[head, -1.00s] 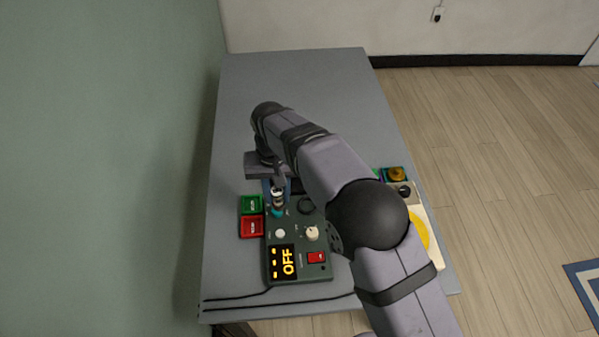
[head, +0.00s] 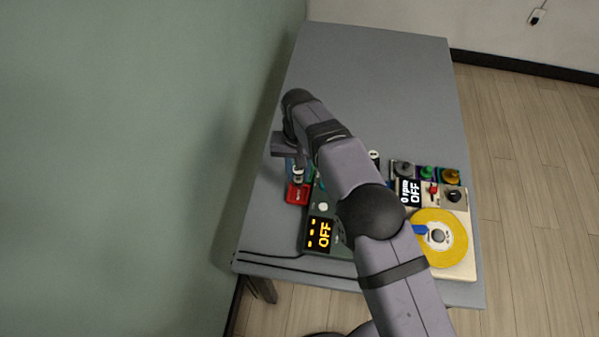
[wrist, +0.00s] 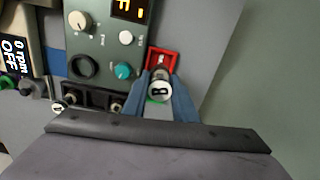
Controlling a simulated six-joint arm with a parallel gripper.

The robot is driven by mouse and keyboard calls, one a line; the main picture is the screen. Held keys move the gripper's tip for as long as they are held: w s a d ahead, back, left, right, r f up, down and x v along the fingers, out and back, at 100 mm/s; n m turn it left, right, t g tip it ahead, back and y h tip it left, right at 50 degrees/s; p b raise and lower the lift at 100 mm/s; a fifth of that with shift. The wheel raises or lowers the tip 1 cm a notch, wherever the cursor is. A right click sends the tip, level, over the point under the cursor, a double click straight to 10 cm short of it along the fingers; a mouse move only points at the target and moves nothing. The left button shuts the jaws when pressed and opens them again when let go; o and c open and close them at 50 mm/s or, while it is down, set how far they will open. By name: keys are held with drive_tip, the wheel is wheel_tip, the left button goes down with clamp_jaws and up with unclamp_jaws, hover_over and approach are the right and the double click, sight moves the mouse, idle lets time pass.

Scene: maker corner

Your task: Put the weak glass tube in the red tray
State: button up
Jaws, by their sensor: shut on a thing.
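My gripper (head: 298,171) is shut on a glass tube (wrist: 159,92) with a dark collar and a white top marked B. The tube stands roughly upright between the blue fingers, left of the tester in the head view. The red tray (head: 297,194) lies just in front of the tube there. In the wrist view the red tray (wrist: 163,56) shows just beyond the fingertips. A sliver of the green tray (wrist: 151,101) shows beneath the fingers; the rest is hidden. The tube's lower end is hidden, and I cannot tell whether it touches anything.
The dark green tester (head: 318,236) reads OFF, beside the trays. A rack (wrist: 92,97) holds other tubes, one (wrist: 70,99) with a white top. A cream spinner (head: 459,270) with a yellow disc reads 0 rpm OFF. The table's far part (head: 385,75) is clear.

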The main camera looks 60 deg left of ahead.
sight(298, 184)
drive_tip(key=shift+f, duration=0.1)
drive_tip(key=shift+f+b, duration=2.05)
drive_tip(key=shift+f, duration=1.1)
drive_tip(key=shift+f+b, duration=0.45)
drive_tip(key=shift+f, duration=0.05)
drive_tip(key=o, duration=1.1)
drive_tip(key=shift+r+p, duration=2.1)
drive_tip(key=shift+r, duration=1.45)
